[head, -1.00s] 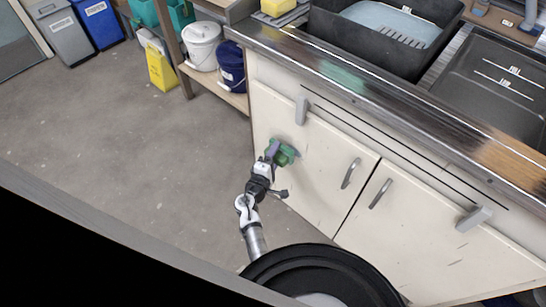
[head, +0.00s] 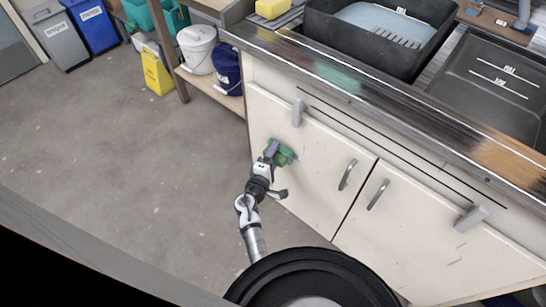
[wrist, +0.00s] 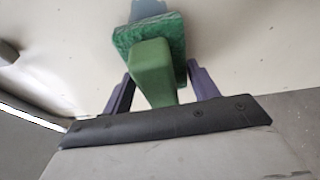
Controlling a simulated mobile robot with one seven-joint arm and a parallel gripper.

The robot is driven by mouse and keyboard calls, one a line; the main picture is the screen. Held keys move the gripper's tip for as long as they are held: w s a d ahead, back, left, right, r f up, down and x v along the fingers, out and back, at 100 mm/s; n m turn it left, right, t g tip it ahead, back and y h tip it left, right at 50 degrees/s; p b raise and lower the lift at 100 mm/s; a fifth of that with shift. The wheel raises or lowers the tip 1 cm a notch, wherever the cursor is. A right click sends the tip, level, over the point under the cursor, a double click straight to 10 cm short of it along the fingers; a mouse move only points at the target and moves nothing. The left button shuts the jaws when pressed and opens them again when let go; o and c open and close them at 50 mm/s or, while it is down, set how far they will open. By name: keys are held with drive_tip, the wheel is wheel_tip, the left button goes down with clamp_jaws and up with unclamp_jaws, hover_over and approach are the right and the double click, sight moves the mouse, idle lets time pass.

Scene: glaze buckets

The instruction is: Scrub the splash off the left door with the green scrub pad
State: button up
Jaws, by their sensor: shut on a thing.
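The green scrub pad (head: 285,154) is against or very near the face of the left door (head: 315,165), towards its left edge. In the wrist view the pad (wrist: 178,32) has a green block handle (wrist: 152,70), which sits between the two purple fingers of my gripper (wrist: 160,88). My gripper (head: 271,152) is shut on this handle. A blue-grey splash (wrist: 148,8) shows on the door just beyond the pad in the wrist view, partly hidden by it. In the head view I cannot make out the splash.
The left door has a curved handle (head: 347,174) and a grey block (head: 297,112) at its top. The metal counter edge (head: 340,77) runs above. A shelf with white (head: 197,48) and blue (head: 227,68) buckets stands left. The floor (head: 130,150) left is clear.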

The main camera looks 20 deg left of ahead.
drive_tip(key=shift+w+d, duration=0.1)
drive_tip(key=shift+w, duration=0.25)
drive_tip(key=shift+d, duration=0.1)
drive_tip(key=shift+s+d+b, duration=0.15)
drive_tip(key=shift+s+d, duration=0.25)
drive_tip(key=shift+d, duration=0.45)
drive_tip(key=shift+s+d+b, duration=0.15)
drive_tip(key=shift+s+d, duration=0.2)
drive_tip(key=shift+d, duration=0.45)
drive_tip(key=d, duration=0.1)
drive_tip(key=s+d+b, duration=0.1)
drive_tip(key=d, duration=0.1)
drive_tip(key=shift+d, duration=0.2)
drive_tip(key=shift+w+a+b, duration=0.4)
drive_tip(key=shift+w+a, duration=0.05)
drive_tip(key=shift+a, duration=0.7)
drive_tip(key=shift+w+a+b, duration=0.4)
drive_tip(key=shift+a, duration=0.7)
drive_tip(key=shift+w+a+b, duration=0.4)
drive_tip(key=shift+w+a, duration=0.05)
drive_tip(key=shift+a, duration=0.7)
